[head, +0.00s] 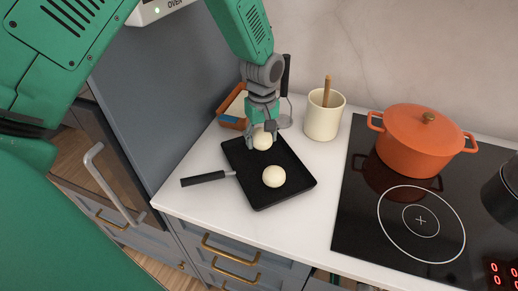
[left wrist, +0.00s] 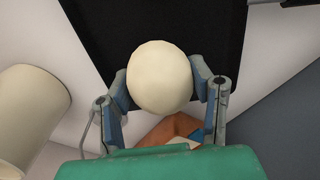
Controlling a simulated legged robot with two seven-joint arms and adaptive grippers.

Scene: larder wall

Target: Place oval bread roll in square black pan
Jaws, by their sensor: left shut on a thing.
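The square black pan (head: 246,158) lies on the white counter with its handle pointing left. One pale round roll (head: 274,177) sits in the pan toward its front right. My left gripper (head: 262,137) is over the back part of the pan, shut on a second pale roll (head: 263,142). In the left wrist view this roll (left wrist: 160,78) is between the two fingers, with the dark pan (left wrist: 90,25) behind it. I cannot tell whether the held roll touches the pan floor. My right gripper is not in view.
A terracotta-coloured tray (head: 231,123) stands behind the pan, close to my left gripper. A cream crock (head: 322,121) with a wooden utensil is to the right. An orange lidded pot (head: 420,143) stands on the black hob (head: 350,220). Bare counter lies in front of the pan.

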